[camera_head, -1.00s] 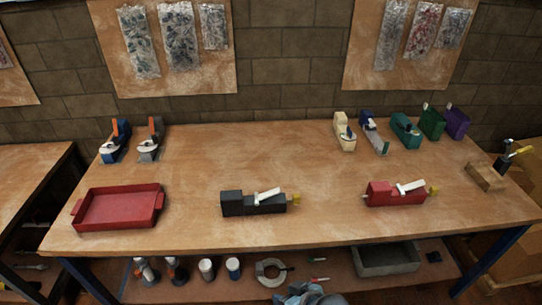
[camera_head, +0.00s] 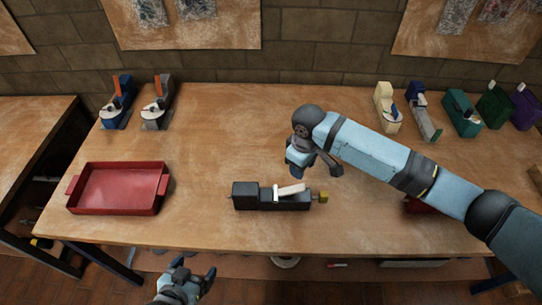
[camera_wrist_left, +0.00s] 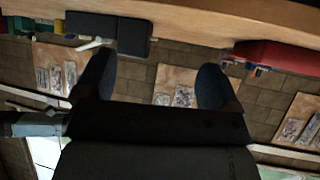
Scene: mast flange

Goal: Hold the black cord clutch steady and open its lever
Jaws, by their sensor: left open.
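The black cord clutch (camera_head: 270,203) lies on the table front, a dark block with a pale lever (camera_head: 290,190) on top and a yellow piece at its right end. In the left wrist view the black clutch (camera_wrist_left: 110,35) shows upside down beyond the fingers. My left gripper (camera_head: 195,270) is open and empty, in front of the table edge, left of and nearer than the clutch. Its two spread fingers (camera_wrist_left: 154,78) show in the wrist view. My right gripper (camera_head: 316,168) hangs above and behind the clutch, apart from it; its jaw opening is unclear.
A red tray (camera_head: 116,190) stands at the left. A red clutch (camera_head: 415,206) is mostly hidden by my right arm. Blue and grey clutches (camera_head: 156,105) stand at back left, several coloured ones (camera_head: 463,112) at back right. The table between tray and black clutch is clear.

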